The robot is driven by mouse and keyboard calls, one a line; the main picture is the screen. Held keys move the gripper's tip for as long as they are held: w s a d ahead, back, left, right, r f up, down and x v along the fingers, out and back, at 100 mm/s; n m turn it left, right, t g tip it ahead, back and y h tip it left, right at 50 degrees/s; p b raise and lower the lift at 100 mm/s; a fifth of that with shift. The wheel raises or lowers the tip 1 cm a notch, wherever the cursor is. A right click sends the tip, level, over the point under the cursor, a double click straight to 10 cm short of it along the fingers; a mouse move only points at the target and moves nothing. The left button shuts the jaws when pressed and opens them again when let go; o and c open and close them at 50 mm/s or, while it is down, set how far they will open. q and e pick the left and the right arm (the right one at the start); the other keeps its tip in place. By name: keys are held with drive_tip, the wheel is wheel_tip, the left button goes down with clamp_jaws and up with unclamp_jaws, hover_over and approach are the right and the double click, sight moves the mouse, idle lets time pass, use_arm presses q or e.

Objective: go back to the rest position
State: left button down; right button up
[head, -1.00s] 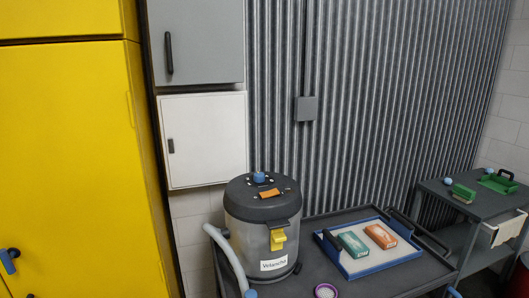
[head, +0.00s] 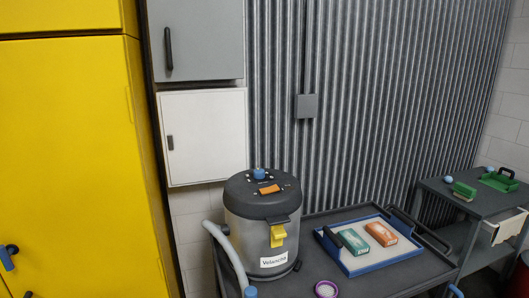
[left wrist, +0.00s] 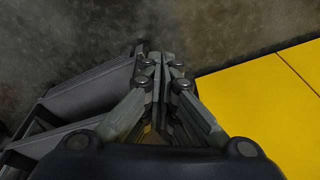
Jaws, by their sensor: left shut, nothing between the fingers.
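My left gripper (left wrist: 159,68) shows in the left wrist view with its fingers together and nothing between them. It hangs over a dark, blurred floor, with yellow at the right and a grey cart at the left. Neither gripper shows in the head view. My right gripper is not seen in any view.
A grey canister (head: 262,228) labelled Velancha stands on a dark cart (head: 400,281). Beside it is a blue-rimmed tray (head: 384,264) with a green box (head: 353,241) and an orange box (head: 381,234). A yellow cabinet (head: 70,160) fills the left. A side table (head: 478,200) stands at right.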

use_arm(q)
drive_tip(key=s+a+f+b, duration=0.1)
drive_tip(key=s+f, duration=0.8)
drive_tip(key=f, duration=0.3)
drive_tip(key=s+a+f+g+b, duration=0.1)
drive_tip(key=s+a+f, duration=0.1)
drive_tip(key=s+f, duration=0.8)
wheel_tip(320, 180, down, 3)
drive_tip(key=shift+a+r+g, duration=0.15)
drive_tip(key=shift+g, duration=0.15)
